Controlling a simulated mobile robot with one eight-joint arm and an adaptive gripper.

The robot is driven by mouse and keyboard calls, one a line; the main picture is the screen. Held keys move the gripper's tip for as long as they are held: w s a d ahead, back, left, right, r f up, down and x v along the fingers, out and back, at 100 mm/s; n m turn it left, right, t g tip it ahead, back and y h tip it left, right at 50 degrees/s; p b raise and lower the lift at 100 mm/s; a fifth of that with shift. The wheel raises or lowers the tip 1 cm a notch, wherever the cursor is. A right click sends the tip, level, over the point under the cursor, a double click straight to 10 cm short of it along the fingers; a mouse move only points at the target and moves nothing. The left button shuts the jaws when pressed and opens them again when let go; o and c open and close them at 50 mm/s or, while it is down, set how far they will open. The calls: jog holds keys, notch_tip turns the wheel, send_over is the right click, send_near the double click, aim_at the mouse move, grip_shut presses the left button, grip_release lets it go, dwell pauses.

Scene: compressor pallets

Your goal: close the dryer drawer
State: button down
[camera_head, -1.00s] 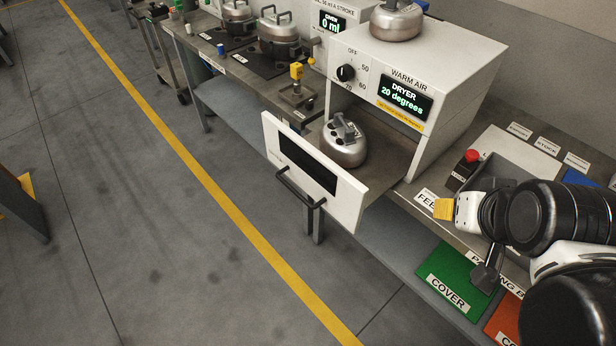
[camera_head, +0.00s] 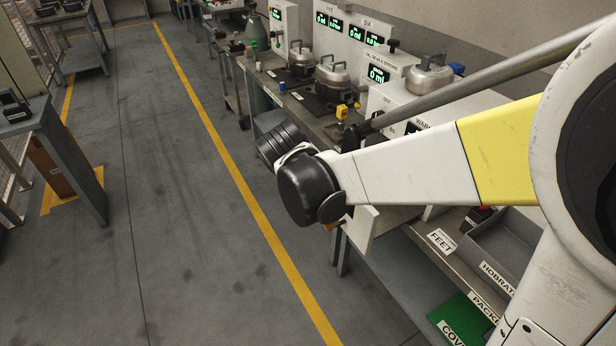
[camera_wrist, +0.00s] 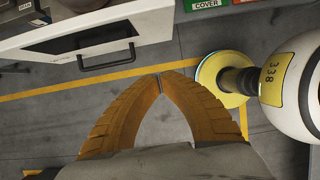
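The white dryer (camera_head: 400,101) stands on the bench, mostly hidden by my arm in the head view. A side part of its open drawer (camera_head: 362,232) shows below my arm. In the wrist view the white drawer front (camera_wrist: 150,22) with its dark window is at top left. Its black bar handle (camera_wrist: 108,64) lies ahead and left of my fingertips. My gripper (camera_wrist: 158,76) has its orange-brown fingers together at the tips, with nothing seen between them. It looks apart from the handle. The drawer's inside is mostly hidden now.
A silver pot-like compressor (camera_head: 430,76) sits on top of the dryer. Others stand on the bench behind. A grey bin (camera_head: 505,240) and a green COVER mat (camera_head: 462,318) are at right. The floor left of the bench is clear. My white base shows right in the wrist view.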

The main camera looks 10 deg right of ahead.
jog(key=b, duration=0.4)
send_near(353, 230)
jog(key=s+a+f, duration=0.2)
jog(key=s+f, duration=0.1)
jog(key=f, duration=0.2)
jog(key=d, duration=0.2)
jog(key=w+d+b, duration=0.1)
jog(key=d, duration=0.1)
jog(key=shift+w+f, duration=0.1)
jog(key=shift+w, duration=0.05)
jog(key=w+d, duration=0.1)
jog(key=d, duration=0.4)
jog(key=w+d, duration=0.2)
jog(key=d, duration=0.4)
jog(key=w+d, duration=0.2)
jog(key=d, duration=0.3)
jog(key=shift+w+d, duration=0.15)
jog(key=shift+d, duration=0.25)
